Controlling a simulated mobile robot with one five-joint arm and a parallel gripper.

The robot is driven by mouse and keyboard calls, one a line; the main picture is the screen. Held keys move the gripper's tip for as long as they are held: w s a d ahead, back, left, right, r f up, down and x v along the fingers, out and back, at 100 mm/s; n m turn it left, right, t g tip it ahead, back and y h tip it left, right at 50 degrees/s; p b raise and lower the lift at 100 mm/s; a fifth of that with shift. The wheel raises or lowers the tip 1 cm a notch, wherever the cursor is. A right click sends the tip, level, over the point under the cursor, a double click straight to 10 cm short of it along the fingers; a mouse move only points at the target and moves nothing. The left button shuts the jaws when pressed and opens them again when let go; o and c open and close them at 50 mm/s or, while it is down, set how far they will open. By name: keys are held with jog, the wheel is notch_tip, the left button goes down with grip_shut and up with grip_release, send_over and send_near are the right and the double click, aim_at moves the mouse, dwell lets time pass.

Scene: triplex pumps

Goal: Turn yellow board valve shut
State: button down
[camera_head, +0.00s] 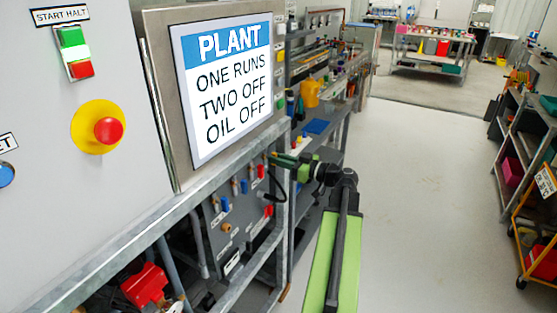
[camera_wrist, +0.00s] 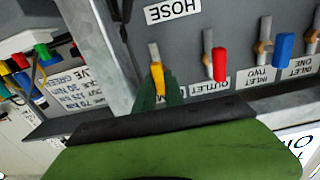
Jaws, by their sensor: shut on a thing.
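In the wrist view, the yellow valve handle (camera_wrist: 157,76) sits on the grey board (camera_wrist: 200,22), below a "HOSE" label that reads upside down. The handle runs roughly up and down in this picture, slightly tilted. My gripper (camera_wrist: 157,90) is shut on it, with one green finger on each side. The handle's lower end and part of its label are hidden by my fingers and green gripper body. In the head view, my gripper (camera_head: 284,159) reaches left to the right edge of the board (camera_head: 222,214); the yellow handle cannot be made out clearly there.
In the wrist view, a red valve handle (camera_wrist: 219,64) is close to the right, then a blue one (camera_wrist: 283,47). A grey post (camera_wrist: 104,50) stands close on the left. In the head view, a metal frame rail (camera_head: 235,150) crosses above the board. Open floor (camera_head: 420,170) lies right.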

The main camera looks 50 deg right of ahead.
jog(key=shift+d+f+m, duration=0.15)
jog(key=shift+m, duration=4.25)
jog(key=shift+d+f+m, duration=0.1)
jog(key=shift+m, duration=4.3)
jog(key=c, duration=1.4)
grip_release()
jog(key=shift+c, duration=0.2)
jog(key=v, duration=1.7)
jog(key=shift+s, duration=0.2)
